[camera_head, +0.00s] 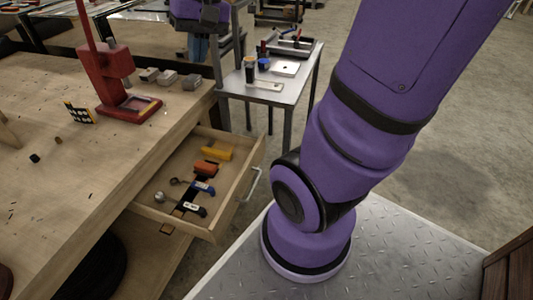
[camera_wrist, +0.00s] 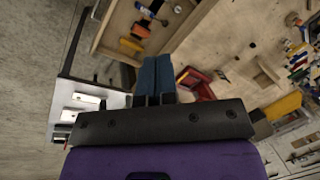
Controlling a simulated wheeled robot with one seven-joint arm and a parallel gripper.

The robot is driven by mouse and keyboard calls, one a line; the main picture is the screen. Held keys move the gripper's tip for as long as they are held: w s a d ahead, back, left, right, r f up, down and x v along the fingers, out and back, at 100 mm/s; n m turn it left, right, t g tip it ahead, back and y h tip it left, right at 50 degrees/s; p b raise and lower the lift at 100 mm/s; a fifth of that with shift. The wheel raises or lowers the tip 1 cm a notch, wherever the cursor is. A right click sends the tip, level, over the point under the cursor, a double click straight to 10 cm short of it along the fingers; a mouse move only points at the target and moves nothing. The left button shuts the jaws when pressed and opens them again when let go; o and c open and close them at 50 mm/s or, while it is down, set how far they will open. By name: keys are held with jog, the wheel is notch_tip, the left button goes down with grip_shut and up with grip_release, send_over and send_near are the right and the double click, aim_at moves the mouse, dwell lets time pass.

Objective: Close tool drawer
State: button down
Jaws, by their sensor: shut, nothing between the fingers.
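The wooden tool drawer (camera_head: 237,196) is open, pulled out from under the workbench at the middle of the head view. Its front bears a light metal handle (camera_head: 251,184). Yellow, orange and blue-handled tools lie inside it. The drawer also shows at the top of the wrist view (camera_wrist: 104,32). My gripper (camera_head: 196,47) is at the top of the head view, beyond the drawer and apart from its handle. Its blue fingers (camera_wrist: 154,76) are shut with nothing between them.
The workbench (camera_head: 50,190) carries a red press (camera_head: 105,78) and grey blocks behind the drawer. A small metal table (camera_head: 286,86) with tools and jars stands beyond the drawer. My purple arm covers much of the right side. Concrete floor is open at far right.

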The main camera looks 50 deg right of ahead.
jog(key=w+d+f+m+t+y, duration=0.1)
jog(key=w+d+f+m+y, duration=0.25)
jog(key=d+f, duration=0.45)
jog(key=w+d+f+m+t+y, duration=0.1)
jog(key=w+d+f+m+y, duration=0.2)
jog(key=d+f, duration=0.4)
jog(key=w+d+f+m+y, duration=0.2)
jog(key=w+d+f+m, duration=0.25)
jog(key=d+f, duration=0.35)
jog(key=s+d+f+m+t, duration=0.4)
jog(key=f, duration=0.4)
jog(key=s+d+f+m+t+h, duration=0.1)
jog(key=s+d+f+m+t, duration=0.25)
jog(key=f, duration=0.55)
jog(key=s+d+f+m+t, duration=0.3)
jog(key=s+d+f+m, duration=0.15)
jog(key=f, duration=0.35)
jog(key=m+t+h, duration=0.3)
jog(key=m+h, duration=0.1)
jog(key=m, duration=0.1)
send_near(261, 151)
jog(key=x, duration=0.7)
jog(key=shift+w+f, duration=0.1)
jog(key=shift+w, duration=0.2)
